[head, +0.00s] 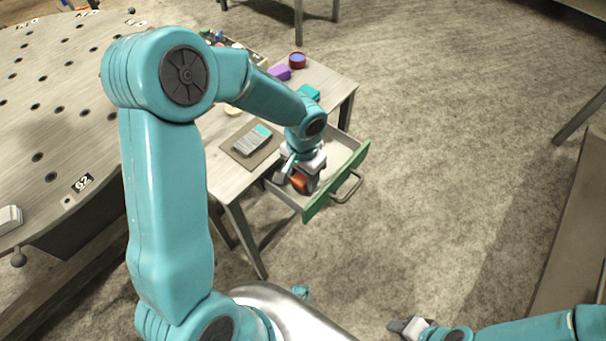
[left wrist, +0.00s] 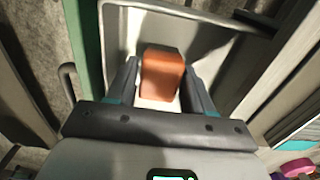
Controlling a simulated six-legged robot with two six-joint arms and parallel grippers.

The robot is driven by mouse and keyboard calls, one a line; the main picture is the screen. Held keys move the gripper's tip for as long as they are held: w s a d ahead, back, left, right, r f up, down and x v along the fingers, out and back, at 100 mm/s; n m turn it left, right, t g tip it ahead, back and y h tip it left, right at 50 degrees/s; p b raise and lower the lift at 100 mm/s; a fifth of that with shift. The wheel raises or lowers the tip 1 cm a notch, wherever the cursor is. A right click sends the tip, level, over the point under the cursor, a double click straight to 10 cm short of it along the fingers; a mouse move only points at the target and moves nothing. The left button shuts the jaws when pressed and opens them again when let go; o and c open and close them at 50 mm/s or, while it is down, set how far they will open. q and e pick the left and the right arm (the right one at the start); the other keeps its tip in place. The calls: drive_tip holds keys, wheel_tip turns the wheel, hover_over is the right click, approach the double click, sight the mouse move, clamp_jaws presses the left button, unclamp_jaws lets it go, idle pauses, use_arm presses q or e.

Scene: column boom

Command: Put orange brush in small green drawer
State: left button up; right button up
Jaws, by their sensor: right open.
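The orange brush (head: 300,181) is in the pulled-out small drawer with the green front (head: 338,181). In the left wrist view the orange brush (left wrist: 162,73) shows as a block between the two dark fingers of my left gripper (left wrist: 161,80). My left gripper (head: 299,178) reaches down into the drawer. The fingers stand close on both sides of the brush; I cannot tell whether they press on it. The brush's lower part is hidden. My right gripper (head: 408,327) is low at the bottom edge, open and far from the drawer.
The small table (head: 222,178) above the drawer bears a dark mat (head: 242,157) with a grey and teal item, a purple block (head: 279,73) and a red-blue round item (head: 297,60). A large perforated round table (head: 50,95) stands at left. The floor right of the drawer is clear.

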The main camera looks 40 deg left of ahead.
use_arm(q)
drive_tip(key=shift+o, duration=1.2)
drive_tip(key=shift+r, duration=0.1)
drive_tip(key=shift+r+p, duration=0.25)
drive_tip(key=shift+p, duration=0.1)
wheel_tip(320, 180, up, 12)
drive_tip(key=p, duration=0.2)
drive_tip(key=shift+f, duration=0.15)
